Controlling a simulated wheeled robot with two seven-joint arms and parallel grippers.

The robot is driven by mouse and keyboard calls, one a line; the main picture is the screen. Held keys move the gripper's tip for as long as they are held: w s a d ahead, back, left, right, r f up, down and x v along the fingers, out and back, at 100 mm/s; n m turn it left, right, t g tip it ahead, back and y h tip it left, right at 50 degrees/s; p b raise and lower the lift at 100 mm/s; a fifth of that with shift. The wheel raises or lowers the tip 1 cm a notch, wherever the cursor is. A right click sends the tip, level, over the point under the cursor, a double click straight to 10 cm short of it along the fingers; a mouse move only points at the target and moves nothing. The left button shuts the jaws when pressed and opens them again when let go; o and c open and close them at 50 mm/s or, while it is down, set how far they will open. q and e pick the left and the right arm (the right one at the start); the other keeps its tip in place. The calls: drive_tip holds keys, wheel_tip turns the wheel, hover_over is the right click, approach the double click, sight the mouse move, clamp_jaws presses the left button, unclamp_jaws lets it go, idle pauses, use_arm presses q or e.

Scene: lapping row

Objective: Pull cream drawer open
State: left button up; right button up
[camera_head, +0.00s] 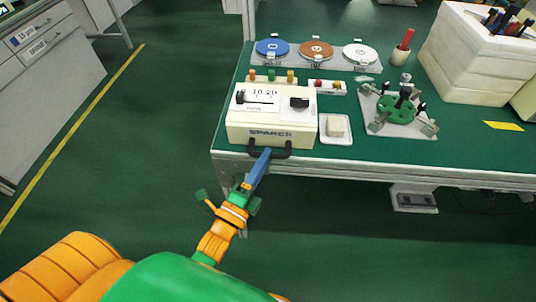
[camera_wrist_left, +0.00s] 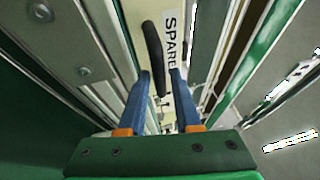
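The cream drawer (camera_head: 238,131), its front lettered like "SPARES", is part of a cream box at the bench's front edge, and it looks closed. Its black bar handle (camera_head: 283,153) sticks out over the edge. The handle (camera_wrist_left: 152,42) also shows in the left wrist view, beside the lettered front. My left gripper (camera_head: 263,160) reaches up to the handle from below. In the left wrist view its blue fingers (camera_wrist_left: 160,76) stand on either side of the handle, with a gap visible, so they are open around it. My right gripper is in neither view.
The green bench (camera_head: 440,160) bears a white dish (camera_head: 336,140) just right of the box, a fixture with a green disc (camera_head: 395,108), and blue, brown and white discs behind. White foam blocks (camera_head: 465,60) stand at the right. The floor before the bench is clear.

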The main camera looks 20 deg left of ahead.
use_arm(q)
drive_tip(key=shift+x, duration=1.15)
drive_tip(key=shift+c, duration=0.3)
clamp_jaws()
drive_tip(key=shift+s, duration=0.1)
